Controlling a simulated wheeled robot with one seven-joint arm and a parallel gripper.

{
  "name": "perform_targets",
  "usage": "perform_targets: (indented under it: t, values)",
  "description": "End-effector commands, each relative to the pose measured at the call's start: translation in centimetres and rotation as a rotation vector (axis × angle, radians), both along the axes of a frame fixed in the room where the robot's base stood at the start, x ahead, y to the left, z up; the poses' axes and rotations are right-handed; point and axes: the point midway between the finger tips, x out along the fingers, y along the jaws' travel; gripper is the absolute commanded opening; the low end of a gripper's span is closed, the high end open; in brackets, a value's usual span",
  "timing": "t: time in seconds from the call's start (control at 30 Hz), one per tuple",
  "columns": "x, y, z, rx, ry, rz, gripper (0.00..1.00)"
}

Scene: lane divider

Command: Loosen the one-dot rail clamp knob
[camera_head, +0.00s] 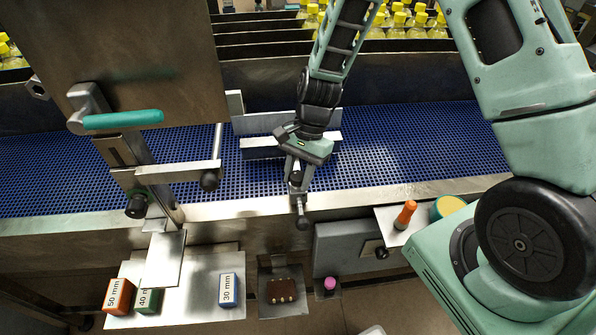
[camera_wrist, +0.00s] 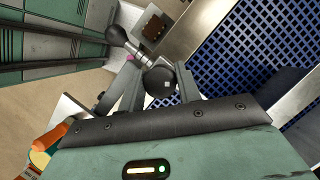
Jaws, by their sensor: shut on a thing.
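The rail clamp knob (camera_wrist: 155,76) is dark and round, with one small pale square mark on its face. It sits between the two fingers of my gripper (camera_wrist: 160,84) in the wrist view, and the fingers are shut on it. A metal rod runs from beside it to a dark ball end (camera_wrist: 117,35). In the head view my gripper (camera_head: 297,172) points down over the clamp at the conveyor's near edge. The fingers largely hide the held knob there, and the ball end (camera_head: 303,223) shows below.
The blue conveyor belt (camera_head: 400,135) runs behind. At left stand a plate with a teal handle (camera_head: 122,120) and another clamp with dark knobs (camera_head: 209,181). A near tray (camera_head: 190,312) holds labelled blocks (camera_head: 229,290). An orange-handled tool (camera_head: 405,214) stands at right.

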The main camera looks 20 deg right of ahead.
Motion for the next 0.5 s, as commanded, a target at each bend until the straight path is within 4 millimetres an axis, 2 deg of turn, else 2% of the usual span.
perform_targets:
  t: [0.5]
  values:
    - [0.08, 0.09, -0.14, 0.0, -0.001, 0.492, 0.11]
